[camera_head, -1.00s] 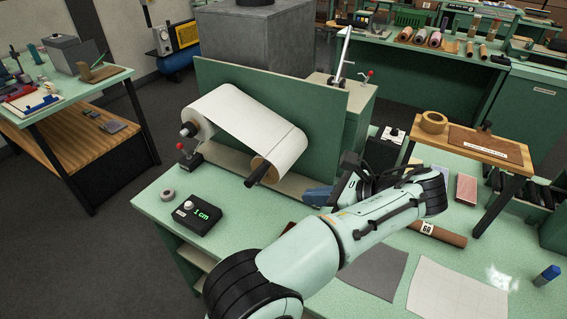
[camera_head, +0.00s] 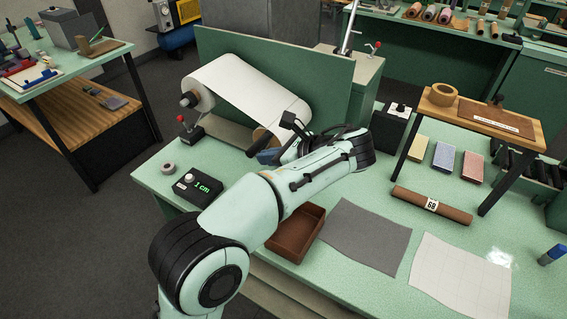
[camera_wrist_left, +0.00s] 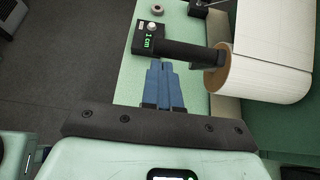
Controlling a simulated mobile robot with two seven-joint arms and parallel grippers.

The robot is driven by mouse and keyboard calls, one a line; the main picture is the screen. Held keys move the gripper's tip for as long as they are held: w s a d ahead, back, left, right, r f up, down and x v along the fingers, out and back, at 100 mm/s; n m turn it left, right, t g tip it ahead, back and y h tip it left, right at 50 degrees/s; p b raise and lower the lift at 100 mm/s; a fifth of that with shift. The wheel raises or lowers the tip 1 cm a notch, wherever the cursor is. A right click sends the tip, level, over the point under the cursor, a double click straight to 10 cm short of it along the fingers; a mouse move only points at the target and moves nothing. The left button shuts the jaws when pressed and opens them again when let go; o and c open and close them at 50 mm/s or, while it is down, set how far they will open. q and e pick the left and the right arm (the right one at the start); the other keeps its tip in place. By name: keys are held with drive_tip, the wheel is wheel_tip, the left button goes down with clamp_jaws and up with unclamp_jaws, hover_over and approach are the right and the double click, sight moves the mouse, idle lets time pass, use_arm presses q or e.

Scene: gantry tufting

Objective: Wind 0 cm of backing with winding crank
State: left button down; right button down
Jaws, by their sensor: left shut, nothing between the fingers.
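A white backing sheet (camera_head: 242,92) runs between two rolls on a green upright panel (camera_head: 310,90). The winding crank's black handle (camera_head: 262,144) juts from the brown core of the near roll. In the left wrist view the handle (camera_wrist_left: 180,48) lies just beyond my fingertips. My left gripper (camera_head: 267,156), with blue fingers, is close beside the handle; its fingers (camera_wrist_left: 160,66) are shut and empty, seemingly not around it. A black counter box (camera_head: 192,190) with a pale knob reads 1 cm in green. My right gripper is out of view.
A red-knobbed lever (camera_head: 184,126) and a tape ring (camera_head: 168,168) stand left of the rolls. A brown tray (camera_head: 296,232), grey sheet (camera_head: 365,238), white gridded sheet (camera_head: 462,275) and brown tube (camera_head: 430,204) lie on the green bench. A small wooden stand (camera_head: 478,118) is at right.

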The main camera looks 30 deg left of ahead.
use_arm(q)
drive_tip(key=shift+a+r, duration=0.1)
drive_tip(key=shift+a, duration=0.15)
